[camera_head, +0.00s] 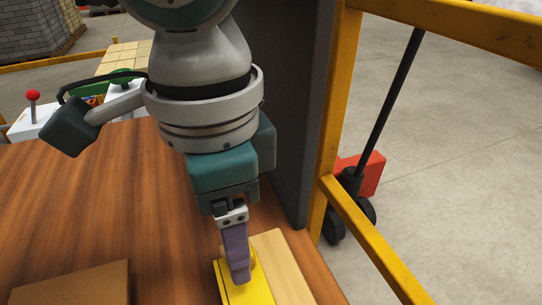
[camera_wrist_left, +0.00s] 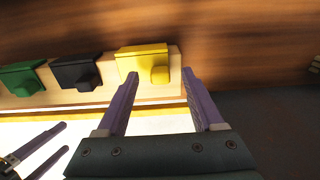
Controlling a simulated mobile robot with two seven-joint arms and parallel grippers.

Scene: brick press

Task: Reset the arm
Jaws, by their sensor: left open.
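My left gripper (camera_head: 239,274) points down at the right part of the table in the head view, over a yellow block. In the left wrist view its two purple fingers (camera_wrist_left: 160,74) are spread apart, with the rounded knob of the yellow block (camera_wrist_left: 143,57) showing between their tips. The gripper is open and holds nothing; whether the fingers touch the block I cannot tell. The yellow block also shows in the head view (camera_head: 232,292), partly behind a finger. My right gripper (camera_wrist_left: 66,138) shows at the lower left of the left wrist view, its two fingers apart and empty.
A black block (camera_wrist_left: 76,73) and a green block (camera_wrist_left: 22,78) sit on the same pale wooden strip (camera_head: 283,268). A grey panel (camera_head: 300,120) and yellow rail (camera_head: 372,255) stand close at the right. The brown table (camera_head: 90,200) is mostly clear at left.

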